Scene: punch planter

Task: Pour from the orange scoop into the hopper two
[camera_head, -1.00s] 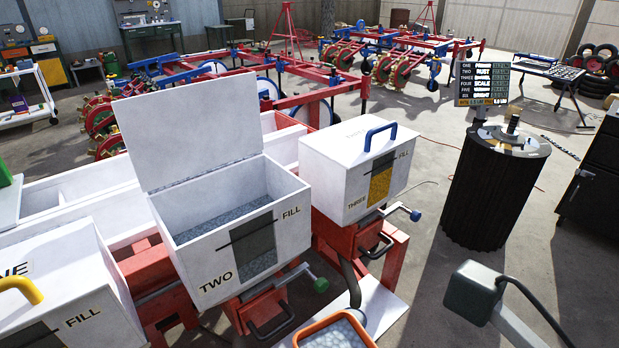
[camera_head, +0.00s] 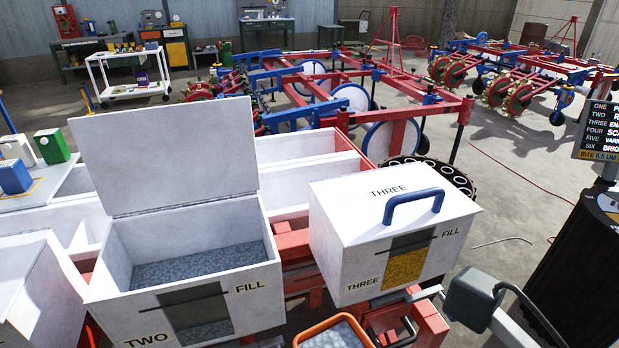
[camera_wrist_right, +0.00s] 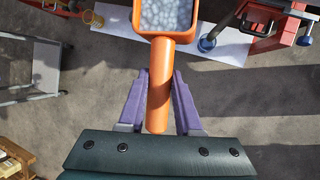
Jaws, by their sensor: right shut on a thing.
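The orange scoop (camera_head: 338,333) shows at the bottom edge of the head view, in front of the hoppers and partly cut off. In the right wrist view its handle (camera_wrist_right: 158,90) lies between the purple fingers of my right gripper (camera_wrist_right: 160,100), which is shut on it. The scoop's bowl holds pale grey granules (camera_wrist_right: 166,15). Hopper two (camera_head: 205,318) is a white box, its lid (camera_head: 165,155) raised upright at the back. Grey granules (camera_head: 200,264) lie inside it, below the rim. The scoop is apart from hopper two, to its lower right. My left gripper is out of view.
White hopper three (camera_head: 365,258), closed with a blue handle, stands right of hopper two. Hopper one (camera_head: 25,290) stands at the left, partly cut off. Red frame parts (camera_head: 430,325) lie below the hoppers. A dark ribbed drum (camera_head: 580,275) stands at the right.

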